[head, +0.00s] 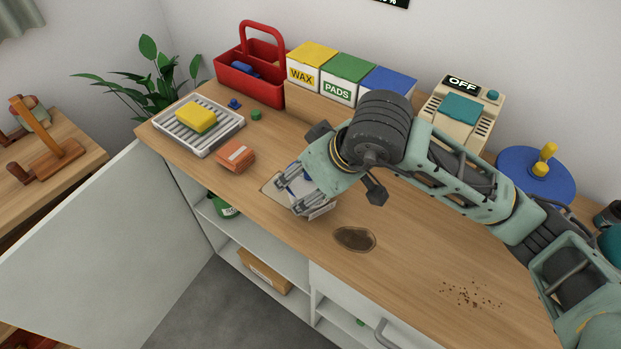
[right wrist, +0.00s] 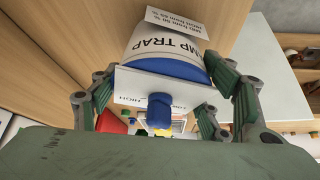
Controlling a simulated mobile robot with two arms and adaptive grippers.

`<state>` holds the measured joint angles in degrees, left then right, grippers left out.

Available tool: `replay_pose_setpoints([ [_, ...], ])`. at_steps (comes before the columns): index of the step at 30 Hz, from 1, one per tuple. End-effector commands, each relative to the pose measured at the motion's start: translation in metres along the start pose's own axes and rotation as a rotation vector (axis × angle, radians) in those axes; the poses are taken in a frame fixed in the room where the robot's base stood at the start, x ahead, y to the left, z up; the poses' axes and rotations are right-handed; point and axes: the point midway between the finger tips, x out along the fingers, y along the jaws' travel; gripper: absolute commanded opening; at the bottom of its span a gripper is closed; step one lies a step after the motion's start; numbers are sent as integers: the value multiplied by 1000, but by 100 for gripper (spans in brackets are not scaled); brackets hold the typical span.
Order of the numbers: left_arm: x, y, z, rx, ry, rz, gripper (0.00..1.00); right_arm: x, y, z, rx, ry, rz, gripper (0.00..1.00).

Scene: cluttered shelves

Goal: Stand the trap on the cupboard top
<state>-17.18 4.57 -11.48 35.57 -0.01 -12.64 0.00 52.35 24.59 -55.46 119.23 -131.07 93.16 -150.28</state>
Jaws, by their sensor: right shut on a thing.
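The trap (right wrist: 165,48) is a white cup-like body with a blue rim and a blue knob, lettered "MP TRAP" where it shows in the right wrist view. My right gripper (head: 296,200) is shut on it, with fingers on both sides. In the head view the trap (head: 299,186) is mostly hidden by the fingers, near the front edge of the cupboard top (head: 400,240). I cannot tell whether it touches the top. White printed cards show beside the trap in the right wrist view. My left gripper is not in view.
A brown stain (head: 354,238) and scattered crumbs (head: 470,294) mark the top. A sponge (head: 196,117) on a ribbed tray (head: 217,140), an orange block (head: 235,156), a red caddy (head: 249,88), boxes (head: 350,78), a beige device (head: 478,101) and a blue disc (head: 520,170) stand around.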

Motion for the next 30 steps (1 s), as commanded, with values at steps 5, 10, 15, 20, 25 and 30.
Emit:
replay_pose_setpoints([
  [5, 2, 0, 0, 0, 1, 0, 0, 1, 0, 1, 0, 0, 0, 80],
  [10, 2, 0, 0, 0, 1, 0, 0, 1, 0, 1, 0, -1, 0, 89],
  [15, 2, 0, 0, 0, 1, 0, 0, 1, 0, 1, 0, -1, 0, 89],
  [20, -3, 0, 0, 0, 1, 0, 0, -2, 0, -1, 1, -1, -1, 89],
  [25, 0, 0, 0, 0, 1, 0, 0, -22, 1, -2, -1, 4, 3, 89],
  [30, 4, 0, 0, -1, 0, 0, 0, -61, 1, -1, -2, 5, 5, 89],
])
